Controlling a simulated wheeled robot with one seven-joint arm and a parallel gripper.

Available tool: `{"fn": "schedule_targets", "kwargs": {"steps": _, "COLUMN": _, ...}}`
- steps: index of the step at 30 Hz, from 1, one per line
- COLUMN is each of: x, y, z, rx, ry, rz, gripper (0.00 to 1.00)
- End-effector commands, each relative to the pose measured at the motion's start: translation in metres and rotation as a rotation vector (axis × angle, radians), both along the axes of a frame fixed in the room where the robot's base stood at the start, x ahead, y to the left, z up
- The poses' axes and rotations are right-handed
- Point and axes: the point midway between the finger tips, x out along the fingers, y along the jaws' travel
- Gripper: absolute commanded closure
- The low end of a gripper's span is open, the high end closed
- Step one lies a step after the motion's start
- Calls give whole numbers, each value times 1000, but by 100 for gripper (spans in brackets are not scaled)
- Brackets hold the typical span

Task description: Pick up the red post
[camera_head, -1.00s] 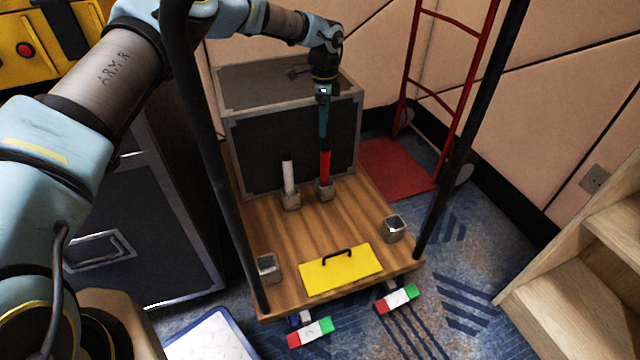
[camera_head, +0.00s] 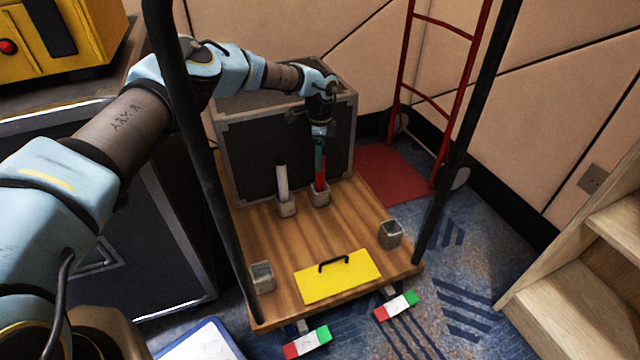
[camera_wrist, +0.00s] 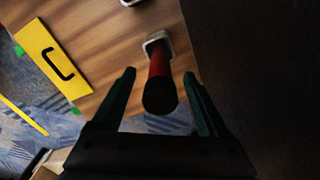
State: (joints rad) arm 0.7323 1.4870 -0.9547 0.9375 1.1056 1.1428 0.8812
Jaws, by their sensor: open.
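The red post (camera_head: 320,181) stands upright in a grey square socket (camera_head: 320,197) on the wooden cart deck. My gripper (camera_head: 320,160) points down over its upper part, with the teal fingers overlapping the post's top in the head view. In the wrist view, the post (camera_wrist: 159,75) shows its dark round top between the two open fingers of my gripper (camera_wrist: 158,85), with visible gaps on both sides. Whether a finger touches it cannot be told from the head view.
A white post (camera_head: 282,182) stands in a socket just left. A dark case (camera_head: 262,150) is close behind. Empty sockets stand at the front left (camera_head: 262,277) and right (camera_head: 390,233). A yellow plate with a black handle (camera_head: 338,278) lies at the front. Black cart uprights (camera_head: 467,130) flank the deck.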

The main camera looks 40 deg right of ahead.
Motion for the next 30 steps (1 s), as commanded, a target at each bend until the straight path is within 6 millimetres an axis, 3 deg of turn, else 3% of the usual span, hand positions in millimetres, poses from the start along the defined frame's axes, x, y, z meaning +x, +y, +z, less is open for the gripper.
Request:
{"fn": "schedule_targets", "kwargs": {"steps": 5, "x": 0, "y": 0, "z": 1, "rx": -1, "ry": -1, "rz": 0, "gripper": 24}}
{"fn": "schedule_targets", "kwargs": {"steps": 25, "x": 0, "y": 0, "z": 1, "rx": 0, "ry": 0, "rz": 0, "gripper": 99}}
{"fn": "schedule_targets", "kwargs": {"steps": 30, "x": 0, "y": 0, "z": 1, "rx": 0, "ry": 0, "rz": 0, "gripper": 100}}
